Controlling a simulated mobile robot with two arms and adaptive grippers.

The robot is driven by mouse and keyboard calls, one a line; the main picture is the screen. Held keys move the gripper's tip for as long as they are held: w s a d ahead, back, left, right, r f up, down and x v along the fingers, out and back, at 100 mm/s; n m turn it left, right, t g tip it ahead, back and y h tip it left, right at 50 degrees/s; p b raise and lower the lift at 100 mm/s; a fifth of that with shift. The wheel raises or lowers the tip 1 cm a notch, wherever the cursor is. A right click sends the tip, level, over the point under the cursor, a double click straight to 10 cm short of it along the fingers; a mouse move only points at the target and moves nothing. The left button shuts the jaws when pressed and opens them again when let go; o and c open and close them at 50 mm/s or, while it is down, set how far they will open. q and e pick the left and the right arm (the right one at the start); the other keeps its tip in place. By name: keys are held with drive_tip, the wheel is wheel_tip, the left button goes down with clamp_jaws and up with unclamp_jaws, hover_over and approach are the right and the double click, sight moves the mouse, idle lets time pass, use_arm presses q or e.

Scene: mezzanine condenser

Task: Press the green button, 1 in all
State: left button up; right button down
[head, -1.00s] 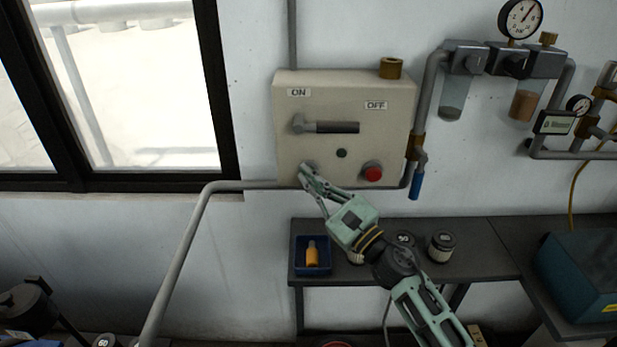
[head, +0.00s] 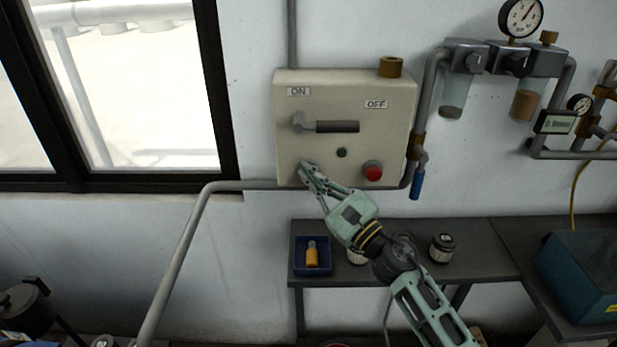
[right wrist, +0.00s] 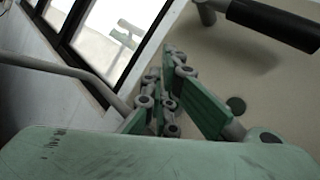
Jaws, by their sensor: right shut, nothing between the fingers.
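The beige control box (head: 348,100) hangs on the wall with a red button (head: 372,171) at its lower right. A small dark green round piece (head: 341,152) sits at its lower middle and also shows in the right wrist view (right wrist: 236,104). My right gripper (head: 306,171) is shut and empty, its fingertips at the box's lower left corner. They cover most of a grey-ringed fitting there. No bright green cap shows, and I cannot tell whether the fingertips touch the fitting. The shut fingers (right wrist: 168,62) also show in the right wrist view. My left gripper is out of view.
A lever handle (head: 336,126) sticks out above the buttons, under the ON and OFF labels. A grey pipe (head: 235,185) runs along the box's bottom.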

drive_tip(key=shift+s, duration=0.95)
drive_tip(key=shift+s, duration=0.1)
drive_tip(key=shift+s+p, duration=0.7)
drive_tip(key=shift+s, duration=1.7)
